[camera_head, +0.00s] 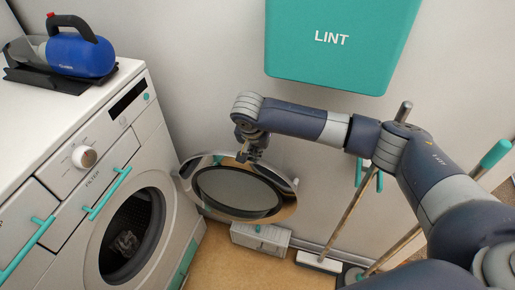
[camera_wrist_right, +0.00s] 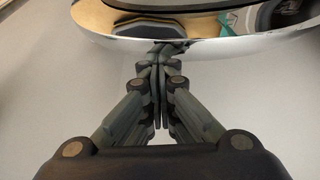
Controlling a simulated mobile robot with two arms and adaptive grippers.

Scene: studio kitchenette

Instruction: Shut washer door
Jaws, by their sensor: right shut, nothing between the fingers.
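The white washer (camera_head: 150,170) stands at the left in the head view. Its round door (camera_head: 237,190), with a chrome rim and dark glass, hangs wide open to the right of the drum opening (camera_head: 128,235). My right gripper (camera_head: 248,156) is shut and empty at the upper edge of the door. In the right wrist view the shut fingertips (camera_wrist_right: 158,52) are close to the chrome door rim (camera_wrist_right: 190,47). I cannot tell whether they touch it. Something grey lies inside the drum. My left gripper is not in view.
A blue handheld vacuum (camera_head: 80,50) sits on top of the washer. A teal LINT bin (camera_head: 340,40) is on the wall above my right arm. A small grey box (camera_head: 260,238) and mops or brooms (camera_head: 320,262) stand on the floor below and right of the door.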

